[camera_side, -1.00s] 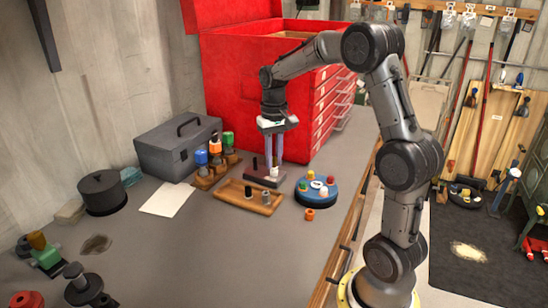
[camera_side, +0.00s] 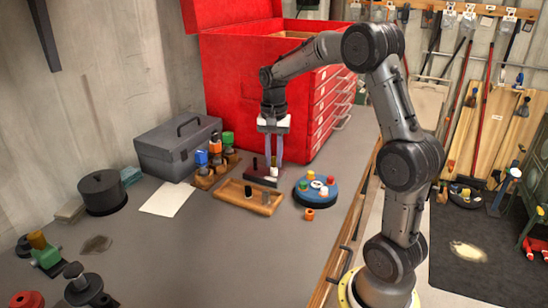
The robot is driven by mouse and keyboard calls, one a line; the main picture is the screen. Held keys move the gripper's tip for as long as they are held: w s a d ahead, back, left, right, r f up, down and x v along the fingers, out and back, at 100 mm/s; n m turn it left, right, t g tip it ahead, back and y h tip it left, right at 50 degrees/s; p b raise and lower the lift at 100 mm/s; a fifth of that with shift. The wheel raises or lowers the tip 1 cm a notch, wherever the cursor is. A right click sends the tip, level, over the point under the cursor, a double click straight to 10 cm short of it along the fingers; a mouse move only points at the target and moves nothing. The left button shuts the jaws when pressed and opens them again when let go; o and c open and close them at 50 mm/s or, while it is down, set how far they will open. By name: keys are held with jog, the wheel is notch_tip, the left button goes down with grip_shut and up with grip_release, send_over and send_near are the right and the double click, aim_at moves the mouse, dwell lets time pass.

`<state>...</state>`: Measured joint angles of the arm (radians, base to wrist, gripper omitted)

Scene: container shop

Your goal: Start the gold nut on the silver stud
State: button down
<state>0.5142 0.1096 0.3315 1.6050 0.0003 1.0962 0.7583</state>
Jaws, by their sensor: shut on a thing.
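A dark red block (camera_side: 256,180) stands on the bench with a black post (camera_side: 255,163) at its left and a short pale silver stud (camera_side: 274,172) at its right. My gripper (camera_side: 273,164) points straight down over the right part of the block, its two long fingers at the silver stud. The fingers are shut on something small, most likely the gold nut. It is mostly hidden between the fingertips, and its colour and exact seating on the stud are too small to tell.
A wooden tray (camera_side: 232,198) with small parts lies in front of the block. A blue round holder (camera_side: 325,198) with coloured caps stands to the right, an orange nut (camera_side: 310,214) before it. Bottles, a grey toolbox (camera_side: 165,155) and a red cabinet (camera_side: 233,75) stand behind.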

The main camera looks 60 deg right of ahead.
jog(key=shift+m, duration=0.7)
jog(key=c, duration=0.7)
grip_release()
jog(key=shift+r, duration=0.1)
jog(key=shift+r, duration=2.95)
